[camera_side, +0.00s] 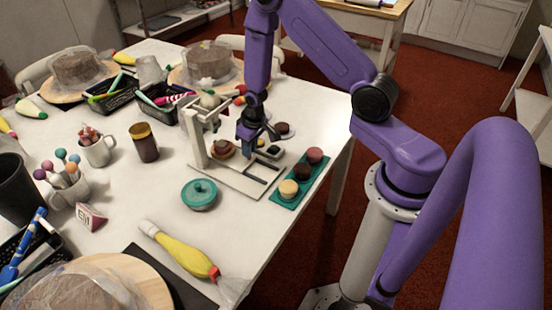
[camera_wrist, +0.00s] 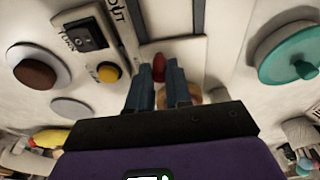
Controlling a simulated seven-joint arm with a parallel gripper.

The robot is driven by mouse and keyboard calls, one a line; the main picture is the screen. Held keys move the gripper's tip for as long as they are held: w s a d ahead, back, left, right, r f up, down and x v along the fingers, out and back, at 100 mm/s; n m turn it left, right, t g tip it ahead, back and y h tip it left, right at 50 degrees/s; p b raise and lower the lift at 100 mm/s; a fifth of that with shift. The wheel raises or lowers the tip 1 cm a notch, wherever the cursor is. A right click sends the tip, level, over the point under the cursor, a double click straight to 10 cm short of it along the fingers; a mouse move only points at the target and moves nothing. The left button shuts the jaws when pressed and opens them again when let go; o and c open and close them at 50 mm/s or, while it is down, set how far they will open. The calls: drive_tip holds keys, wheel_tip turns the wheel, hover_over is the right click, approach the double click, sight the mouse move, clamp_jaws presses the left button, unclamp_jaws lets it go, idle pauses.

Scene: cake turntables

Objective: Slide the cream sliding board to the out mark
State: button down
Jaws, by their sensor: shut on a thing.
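The cream sliding board (camera_wrist: 188,50) lies flat under my gripper in the wrist view. It belongs to a cream stand (camera_side: 237,181) with an upright frame in the side view. A dark slot runs along the stand. My gripper (camera_wrist: 158,82) is shut on a small red knob (camera_wrist: 158,66), which shows between its fingertips. In the side view my gripper (camera_side: 250,143) is low over the stand, and its fingertips are hard to make out. The OUT mark (camera_wrist: 117,12) is printed on the panel at the upper left of the wrist view.
A panel with a black switch (camera_wrist: 86,33) and yellow button (camera_wrist: 108,72) lies beside the board. A round brown item (camera_side: 222,149) is by the frame. A teal lidded pot (camera_side: 200,193) and a teal tray (camera_side: 289,203) with small cakes stand close by. A yellow piping bag (camera_side: 180,250) lies in front.

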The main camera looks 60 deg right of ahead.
drive_tip(key=shift+s, duration=5.05)
drive_tip(key=c, duration=1)
unclamp_jaws()
drive_tip(key=shift+c, duration=0.2)
drive_tip(key=shift+r, duration=0.15)
wheel_tip(320, 180, up, 7)
